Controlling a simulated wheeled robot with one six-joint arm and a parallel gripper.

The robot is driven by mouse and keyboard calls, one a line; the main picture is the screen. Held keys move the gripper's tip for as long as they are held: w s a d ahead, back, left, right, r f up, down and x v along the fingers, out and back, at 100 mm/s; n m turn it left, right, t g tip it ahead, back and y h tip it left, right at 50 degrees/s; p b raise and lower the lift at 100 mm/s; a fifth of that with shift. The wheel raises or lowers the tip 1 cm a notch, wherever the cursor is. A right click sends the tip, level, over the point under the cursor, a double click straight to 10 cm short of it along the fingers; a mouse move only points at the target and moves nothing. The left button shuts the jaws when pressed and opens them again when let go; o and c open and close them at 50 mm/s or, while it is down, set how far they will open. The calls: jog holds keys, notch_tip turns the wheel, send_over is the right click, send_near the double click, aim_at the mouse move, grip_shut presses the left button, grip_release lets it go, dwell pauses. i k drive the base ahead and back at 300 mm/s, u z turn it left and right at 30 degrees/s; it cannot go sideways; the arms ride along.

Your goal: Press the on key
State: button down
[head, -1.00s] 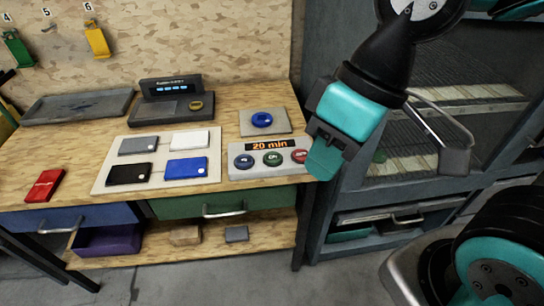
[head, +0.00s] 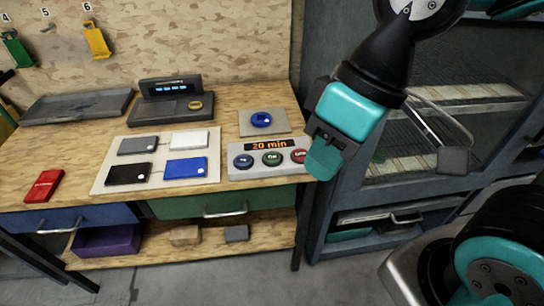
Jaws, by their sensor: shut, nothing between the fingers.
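A grey key box (head: 236,172) stands at the front right of the wooden bench, with an orange display (head: 269,146) reading "20 min". On it are a blue key (head: 243,161), a green key (head: 272,158) and a red key (head: 299,156). The green key's label looks like "On"; the other labels are too small to read surely. My gripper (head: 322,160) is shut and empty, pointing down at the right end of the box, close by the red key and partly overlapping the box's right edge. I cannot tell whether it touches the box.
A blue round button on a grey plate (head: 280,128) lies behind the key box. A white board (head: 140,185) with several coloured boxes lies left of it. A black device (head: 172,104) and a grey tray (head: 76,106) stand at the back. A dark cabinet (head: 340,215) borders the bench's right.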

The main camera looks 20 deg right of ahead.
aim_at(272, 158)
jog(key=u, duration=2.65)
jog(key=i, duration=1.2)
jog(key=z, duration=3.6)
